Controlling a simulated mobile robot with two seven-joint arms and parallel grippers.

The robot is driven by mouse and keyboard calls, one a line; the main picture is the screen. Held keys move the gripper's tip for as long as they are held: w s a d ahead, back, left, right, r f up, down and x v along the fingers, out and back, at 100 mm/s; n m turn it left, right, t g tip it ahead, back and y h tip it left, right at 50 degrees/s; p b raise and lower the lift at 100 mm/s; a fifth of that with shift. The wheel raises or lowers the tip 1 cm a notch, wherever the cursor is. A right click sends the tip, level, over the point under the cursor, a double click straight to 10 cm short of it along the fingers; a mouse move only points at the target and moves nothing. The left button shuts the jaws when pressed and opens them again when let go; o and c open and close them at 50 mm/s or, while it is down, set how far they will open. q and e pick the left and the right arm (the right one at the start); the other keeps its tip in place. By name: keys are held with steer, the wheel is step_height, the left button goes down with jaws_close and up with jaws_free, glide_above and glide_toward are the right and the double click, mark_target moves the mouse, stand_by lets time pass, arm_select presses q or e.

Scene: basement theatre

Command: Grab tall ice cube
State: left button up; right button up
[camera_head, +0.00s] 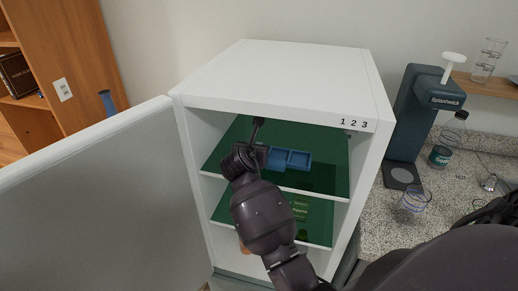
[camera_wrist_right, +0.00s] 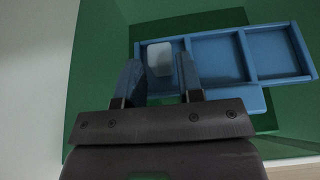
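A pale, light-blue ice cube (camera_wrist_right: 159,58) stands in the left compartment of a blue tray (camera_wrist_right: 215,38). The tray also shows in the head view (camera_head: 299,158), on the upper green shelf of an open white cabinet. My right gripper (camera_wrist_right: 160,70) reaches into the cabinet over the tray's left end. Its fingers are open, one on each side of the cube, with a small gap visible on the right. Whether the left finger touches the cube is unclear. In the head view the cube is hidden by my right wrist. My left gripper is not in view.
The white cabinet (camera_head: 270,75) has its door (camera_head: 90,200) swung open to the left. Its side wall and the lower shelf (camera_head: 316,225), which holds a green package (camera_head: 301,209), lie close to my arm. A dark drink machine (camera_head: 415,110) stands on the speckled counter (camera_head: 450,225) at right.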

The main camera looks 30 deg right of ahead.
steer(key=shift+w+d+f, duration=0.3)
steer(key=shift+w+d, duration=0.05)
steer(key=shift+d, duration=0.1)
steer(key=shift+c, duration=0.3)
steer(key=c, duration=0.5)
steer(key=shift+r, duration=0.15)
